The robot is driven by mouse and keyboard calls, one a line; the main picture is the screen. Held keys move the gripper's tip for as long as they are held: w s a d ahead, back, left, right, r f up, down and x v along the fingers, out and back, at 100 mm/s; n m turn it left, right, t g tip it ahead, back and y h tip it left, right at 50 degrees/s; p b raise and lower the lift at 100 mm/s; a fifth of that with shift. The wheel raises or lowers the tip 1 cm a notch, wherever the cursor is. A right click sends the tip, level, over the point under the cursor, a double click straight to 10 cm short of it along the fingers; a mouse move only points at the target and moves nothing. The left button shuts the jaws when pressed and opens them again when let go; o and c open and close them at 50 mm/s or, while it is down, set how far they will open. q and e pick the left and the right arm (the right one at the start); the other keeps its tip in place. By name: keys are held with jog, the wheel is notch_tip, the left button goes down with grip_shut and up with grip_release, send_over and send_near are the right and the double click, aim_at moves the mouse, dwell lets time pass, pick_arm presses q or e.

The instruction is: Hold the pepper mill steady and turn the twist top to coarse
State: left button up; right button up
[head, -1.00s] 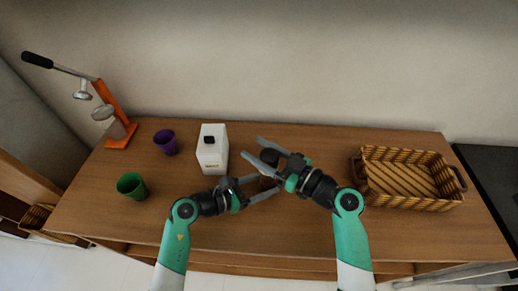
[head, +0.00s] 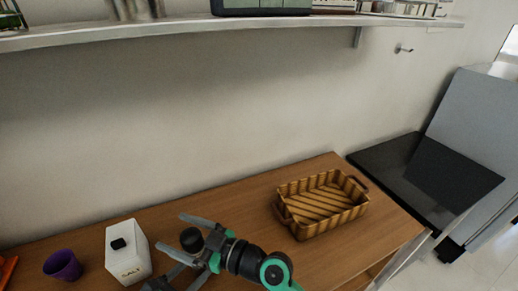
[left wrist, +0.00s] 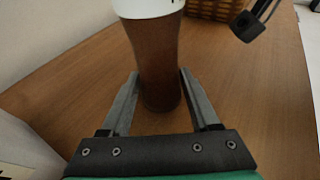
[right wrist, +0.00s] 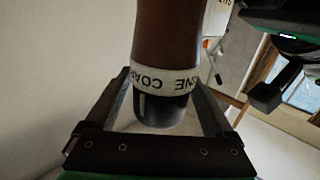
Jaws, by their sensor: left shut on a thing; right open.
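The pepper mill has a brown body (left wrist: 160,60), a white band (right wrist: 165,78) with partly readable lettering "COA" and "NE", and a black top (right wrist: 160,108). In the head view only its dark top (head: 191,240) shows clearly. My left gripper (left wrist: 158,75) is shut on the brown body, one finger at each side, with the mill upright. My right gripper (right wrist: 162,82) is open around the black top and white band, with gaps showing beside the top. In the head view the right gripper (head: 177,233) has its fingers on either side of the top; the left one is mostly cut off.
A white salt box (head: 130,262) stands left of the mill, with a purple cup (head: 63,266) beyond it. A woven basket (head: 322,222) sits on the right of the wooden table (head: 250,192). A shelf (head: 230,27) runs above. The table between mill and basket is clear.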

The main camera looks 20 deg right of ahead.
jog(key=s+d+m+t+h, duration=0.2)
jog(key=s+d+m+h, duration=0.1)
jog(key=s+h, duration=0.15)
jog(key=s+d+m+t+h, duration=0.2)
jog(key=s+d+m+h, duration=0.1)
jog(key=s, duration=0.3)
jog(key=d+r+m+t+h, duration=0.1)
jog(key=d+r+t, duration=0.2)
jog(key=r, duration=0.9)
jog(key=w+d+r+m+t+h, duration=0.1)
jog(key=d+r+t, duration=0.3)
jog(key=r, duration=0.9)
jog(key=d+h, duration=0.1)
jog(key=d, duration=0.2)
jog(key=shift+w, duration=0.15)
jog(key=shift+d, duration=0.1)
